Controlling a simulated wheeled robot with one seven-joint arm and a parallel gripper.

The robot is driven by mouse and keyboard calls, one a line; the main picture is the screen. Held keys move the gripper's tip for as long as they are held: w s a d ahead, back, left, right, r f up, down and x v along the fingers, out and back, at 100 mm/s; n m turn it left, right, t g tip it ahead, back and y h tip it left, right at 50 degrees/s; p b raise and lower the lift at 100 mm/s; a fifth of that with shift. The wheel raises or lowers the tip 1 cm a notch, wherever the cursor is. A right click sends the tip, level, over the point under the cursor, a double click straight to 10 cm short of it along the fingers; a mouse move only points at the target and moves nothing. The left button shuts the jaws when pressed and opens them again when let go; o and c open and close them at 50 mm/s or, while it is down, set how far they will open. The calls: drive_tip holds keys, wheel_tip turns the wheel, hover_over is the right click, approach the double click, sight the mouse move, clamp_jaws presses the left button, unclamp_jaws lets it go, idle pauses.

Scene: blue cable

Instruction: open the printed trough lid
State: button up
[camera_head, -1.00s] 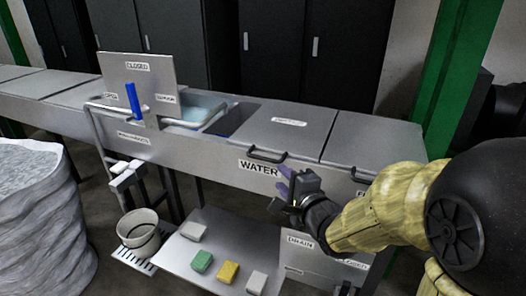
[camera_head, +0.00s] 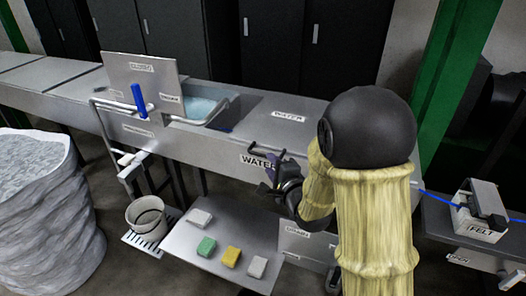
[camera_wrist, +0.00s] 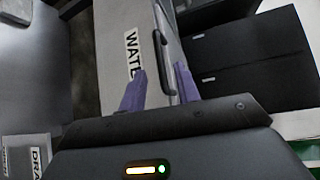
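The trough lid printed WATER (camera_head: 262,118) lies flat and shut on the grey trough, right of an uncovered section. Its dark bar handle (camera_head: 264,143) is at the front edge, above the WATER label on the trough's front face. My gripper (camera_head: 272,170) is just in front of the trough, close below the handle. In the wrist view my gripper (camera_wrist: 160,80) is open with a gap between its fingers. I cannot tell whether either finger touches the handle.
An upright panel (camera_head: 143,82) with a blue handle stands left of the open water basin (camera_head: 200,106). Below are a low shelf (camera_head: 220,228) with several coloured blocks and a bucket (camera_head: 146,222). A FELT box (camera_head: 482,228) with blue cable stands at right.

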sight(263, 156)
drive_tip(key=p+x, duration=0.1)
drive_tip(key=x, duration=0.5)
drive_tip(key=shift+w+a+f, duration=0.1)
drive_tip(key=shift+w+a, duration=0.05)
drive_tip(key=shift+w, duration=0.2)
drive_tip(key=shift+c, duration=0.2)
clamp_jaws()
